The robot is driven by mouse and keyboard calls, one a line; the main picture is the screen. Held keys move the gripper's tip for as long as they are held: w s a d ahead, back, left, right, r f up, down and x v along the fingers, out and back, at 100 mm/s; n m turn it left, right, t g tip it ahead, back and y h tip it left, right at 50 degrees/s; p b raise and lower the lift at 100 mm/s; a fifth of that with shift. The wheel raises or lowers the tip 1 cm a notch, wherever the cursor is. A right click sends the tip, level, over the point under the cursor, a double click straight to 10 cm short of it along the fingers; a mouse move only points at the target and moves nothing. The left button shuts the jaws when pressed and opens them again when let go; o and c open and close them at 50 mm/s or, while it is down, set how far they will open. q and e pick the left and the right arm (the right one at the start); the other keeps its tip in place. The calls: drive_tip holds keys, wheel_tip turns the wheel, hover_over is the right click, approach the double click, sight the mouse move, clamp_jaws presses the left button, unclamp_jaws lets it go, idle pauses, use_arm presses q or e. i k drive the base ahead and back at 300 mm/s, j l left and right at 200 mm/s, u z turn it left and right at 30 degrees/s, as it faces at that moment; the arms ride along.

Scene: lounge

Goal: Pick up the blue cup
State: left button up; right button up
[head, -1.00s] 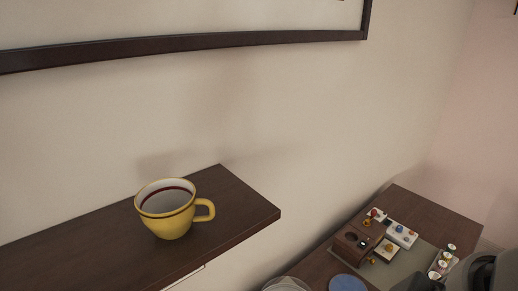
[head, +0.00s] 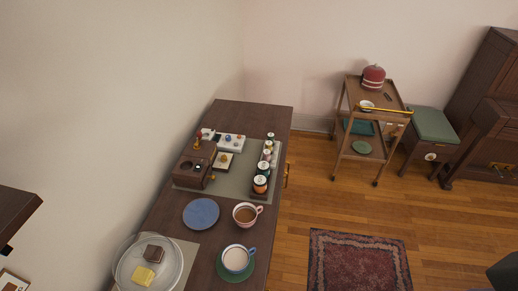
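A cup with a blue rim and handle (head: 237,259) stands upright on a green saucer (head: 247,279), near the front of the long dark sideboard (head: 258,112). It holds something pale. Just behind it stands a second cup, white and pinkish with a brown drink (head: 246,214). A flat blue saucer (head: 201,214) lies empty to the left of the second cup. Neither gripper can be made out in the head view. A dark shape cut off at the lower right edge is too partial to identify.
A clear dome (head: 127,262) over food stands left of the blue cup. A grey mat (head: 233,183) holds a wooden box and several small jars. A wooden trolley (head: 402,98) stands at the back. Open floor and a red rug (head: 357,262) lie right of the sideboard.

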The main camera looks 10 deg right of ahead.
sight(235, 258)
drive_tip(key=k+u, duration=0.1)
drive_tip(key=k, duration=0.4)
drive_tip(key=k+j+u, duration=0.1)
drive_tip(key=k, duration=0.4)
drive_tip(key=k+j+u, duration=0.1)
drive_tip(key=k, duration=0.4)
